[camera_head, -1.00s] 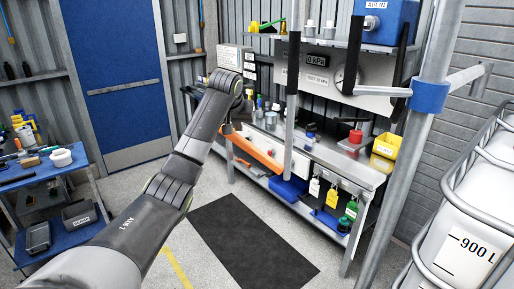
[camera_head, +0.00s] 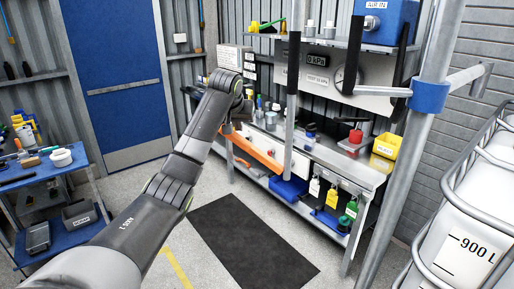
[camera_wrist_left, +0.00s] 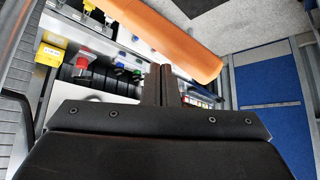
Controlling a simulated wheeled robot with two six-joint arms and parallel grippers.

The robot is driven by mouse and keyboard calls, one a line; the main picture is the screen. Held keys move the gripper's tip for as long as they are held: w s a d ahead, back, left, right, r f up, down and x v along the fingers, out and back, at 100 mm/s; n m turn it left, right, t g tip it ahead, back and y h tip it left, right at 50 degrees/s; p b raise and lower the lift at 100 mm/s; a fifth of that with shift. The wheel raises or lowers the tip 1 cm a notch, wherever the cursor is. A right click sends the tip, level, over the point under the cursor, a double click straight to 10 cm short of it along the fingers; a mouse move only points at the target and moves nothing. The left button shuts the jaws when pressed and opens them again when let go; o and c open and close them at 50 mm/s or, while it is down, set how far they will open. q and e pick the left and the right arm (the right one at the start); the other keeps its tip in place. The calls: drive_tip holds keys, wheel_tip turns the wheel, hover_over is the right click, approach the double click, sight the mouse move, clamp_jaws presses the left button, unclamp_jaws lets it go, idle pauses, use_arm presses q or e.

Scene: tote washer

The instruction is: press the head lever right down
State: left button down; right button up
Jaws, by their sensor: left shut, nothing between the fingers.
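A long orange bar (camera_head: 257,150) slopes down to the right in front of the bench; I cannot tell whether it is the head lever. In the left wrist view the orange bar (camera_wrist_left: 165,38) runs across the top, beyond my fingertips. My left gripper (camera_head: 242,116) is near the bar's upper left end, partly hidden by my own wrist. In the left wrist view my left gripper (camera_wrist_left: 161,84) is shut and empty. I cannot tell whether it touches the bar. My right gripper is out of view.
A bench (camera_head: 340,170) with a yellow bin (camera_head: 385,146) and a red-topped item (camera_head: 355,137) stands behind. A grey upright (camera_head: 395,170) is at the right, beside a caged tank (camera_head: 470,230). A blue cart (camera_head: 60,215) is at the left. A dark mat (camera_head: 250,243) lies on open floor.

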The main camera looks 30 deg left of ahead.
use_arm(q)
drive_tip(key=shift+f, duration=0.1)
idle(0.3)
drive_tip(key=shift+s+f+b, duration=0.15)
drive_tip(key=shift+f+b, duration=0.3)
drive_tip(key=shift+f, duration=0.55)
wheel_tip(320, 180, down, 17)
drive_tip(key=b, duration=0.4)
drive_tip(key=shift+b, duration=0.3)
idle(0.9)
drive_tip(key=shift+r, duration=0.1)
drive_tip(key=shift+r+p, duration=2.75)
drive_tip(key=shift+r, duration=6.85)
